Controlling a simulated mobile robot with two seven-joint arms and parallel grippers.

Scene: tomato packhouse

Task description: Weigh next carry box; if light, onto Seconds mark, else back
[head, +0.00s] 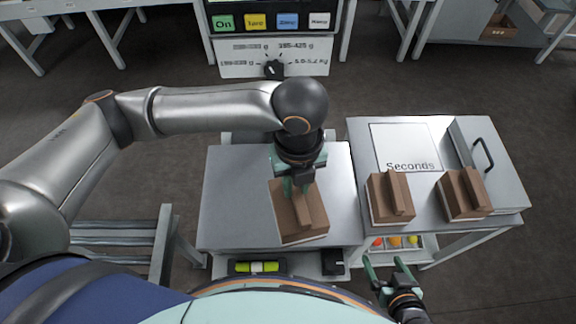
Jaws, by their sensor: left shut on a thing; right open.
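My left gripper (298,186) is shut on the raised handle of a brown carry box (313,222). That box is over the grey weighing plate (228,205), near its front; I cannot tell whether it touches the plate. Two more carry boxes stand on the right table, one (378,205) at its left and one (455,200) further right. The white Seconds mark (405,145) lies behind them and is bare. My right gripper (388,270) is open and empty, low in front of the right table.
A panel with On and other buttons (255,21) and a dial (274,69) stands at the back. A grey lid with a black handle (485,150) is at the right. A tray of coloured items (395,241) sits below the right table's front edge. A spirit level (257,267) shows in front.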

